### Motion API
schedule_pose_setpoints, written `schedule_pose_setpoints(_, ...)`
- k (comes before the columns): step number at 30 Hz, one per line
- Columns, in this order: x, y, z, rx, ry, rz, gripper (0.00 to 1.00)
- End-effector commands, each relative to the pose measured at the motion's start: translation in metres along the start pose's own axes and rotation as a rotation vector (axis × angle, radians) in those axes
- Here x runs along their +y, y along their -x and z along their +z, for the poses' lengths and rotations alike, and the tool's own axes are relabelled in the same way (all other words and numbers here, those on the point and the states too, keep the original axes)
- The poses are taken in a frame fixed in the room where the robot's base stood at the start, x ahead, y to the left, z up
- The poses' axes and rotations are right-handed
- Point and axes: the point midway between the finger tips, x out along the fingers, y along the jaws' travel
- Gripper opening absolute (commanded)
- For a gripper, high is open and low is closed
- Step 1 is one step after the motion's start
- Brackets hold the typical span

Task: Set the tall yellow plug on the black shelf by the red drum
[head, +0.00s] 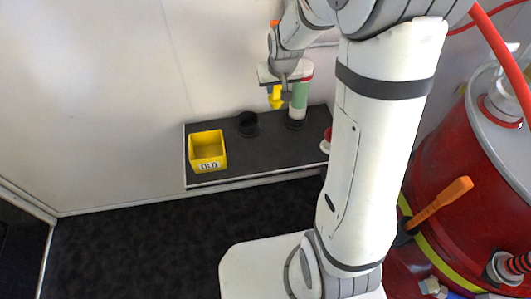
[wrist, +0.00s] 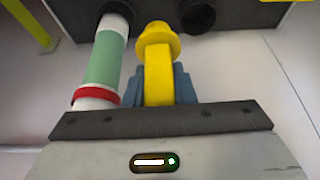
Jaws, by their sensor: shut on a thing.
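The tall yellow plug (head: 276,98) is held in my gripper (head: 277,88), above the back of the black shelf (head: 262,157) and apart from it. In the wrist view the yellow plug (wrist: 157,68) has a wide round collar at its far end, and the blue-grey fingers of my gripper (wrist: 160,90) are shut on its stem. The shelf runs along the wall, left of the red drum (head: 445,150). My arm hides the shelf's right end.
A green and white cylinder (head: 299,98) with a red band stands close right of the plug, in a black holder. An empty-looking black ring (head: 248,124) and a yellow bin marked OLD (head: 207,151) are on the shelf. A red and white piece (head: 326,142) is partly hidden. The front middle is clear.

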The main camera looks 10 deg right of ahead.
Motion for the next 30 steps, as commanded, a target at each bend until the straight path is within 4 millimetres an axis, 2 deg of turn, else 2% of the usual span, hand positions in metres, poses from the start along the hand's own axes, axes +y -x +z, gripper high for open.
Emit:
schedule_pose_setpoints(1, 0.001, -0.018, 0.01, 0.005, -0.001, 0.0, 0.01)
schedule_pose_setpoints(6, 0.002, -0.035, 0.028, 0.005, -0.002, 0.0, 0.01)
schedule_pose_setpoints(15, 0.004, -0.051, 0.052, 0.003, -0.002, -0.001, 0.01)
schedule_pose_setpoints(22, 0.004, -0.056, 0.06, 0.0, -0.002, -0.002, 0.01)
schedule_pose_setpoints(30, 0.005, -0.093, 0.076, -0.003, -0.003, -0.001, 0.01)
